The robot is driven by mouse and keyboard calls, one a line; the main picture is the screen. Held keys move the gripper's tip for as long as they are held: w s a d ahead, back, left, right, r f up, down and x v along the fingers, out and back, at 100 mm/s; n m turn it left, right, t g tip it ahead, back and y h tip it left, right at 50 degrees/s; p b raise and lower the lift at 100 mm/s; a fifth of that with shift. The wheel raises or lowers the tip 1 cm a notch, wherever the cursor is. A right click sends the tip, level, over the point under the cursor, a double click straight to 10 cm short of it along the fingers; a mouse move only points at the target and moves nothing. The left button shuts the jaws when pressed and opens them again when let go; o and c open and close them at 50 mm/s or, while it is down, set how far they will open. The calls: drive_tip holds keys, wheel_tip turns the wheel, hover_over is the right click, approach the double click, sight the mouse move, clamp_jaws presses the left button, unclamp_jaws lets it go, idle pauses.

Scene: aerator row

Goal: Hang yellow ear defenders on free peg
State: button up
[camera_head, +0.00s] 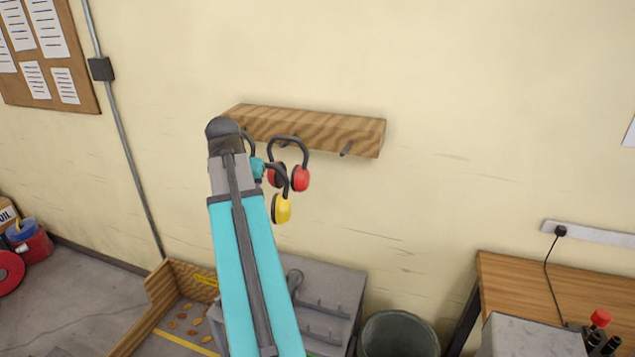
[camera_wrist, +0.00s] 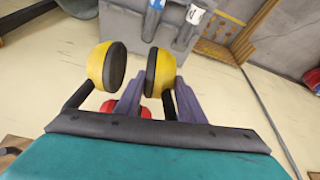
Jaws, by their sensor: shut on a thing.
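The yellow ear defenders (camera_head: 282,208) hang below the wooden peg rack (camera_head: 310,128) in the head view, lower than the red ear defenders. In the wrist view their two yellow cups (camera_wrist: 101,67) show beside my fingers. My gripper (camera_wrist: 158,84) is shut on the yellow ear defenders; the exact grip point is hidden. In the head view my arm hides most of the gripper. The red ear defenders (camera_head: 302,178) hang on the rack's middle peg. A bare peg (camera_head: 346,148) sticks out at the rack's right end.
A dark headband (camera_head: 248,141) and a teal part (camera_head: 257,168) show beside my arm, partly hidden; I cannot tell whether they are another hanging pair. Below are a grey stand (camera_head: 335,285), a bin (camera_head: 398,335) and a wooden bench (camera_head: 510,270).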

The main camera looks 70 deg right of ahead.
drive_tip(key=s+d+r+m+g+p, duration=0.1)
drive_tip(key=s+d, duration=0.3)
drive_tip(key=s, duration=0.4)
drive_tip(key=s+d+r+m+g+p, duration=0.1)
drive_tip(key=s+d+m, duration=0.3)
drive_tip(key=s, duration=0.5)
drive_tip(key=shift+d+r, duration=0.35)
drive_tip(key=shift+r, duration=0.25)
drive_tip(key=shift+d, duration=0.3)
drive_tip(key=d+f, duration=0.2)
drive_tip(key=d, duration=0.8)
drive_tip(key=shift+w+d+b, duration=0.25)
drive_tip(key=shift+d+b, duration=0.1)
idle(0.6)
drive_tip(key=shift+f, duration=0.15)
idle(0.5)
drive_tip(key=o, duration=1.4)
drive_tip(key=shift+w, duration=0.1)
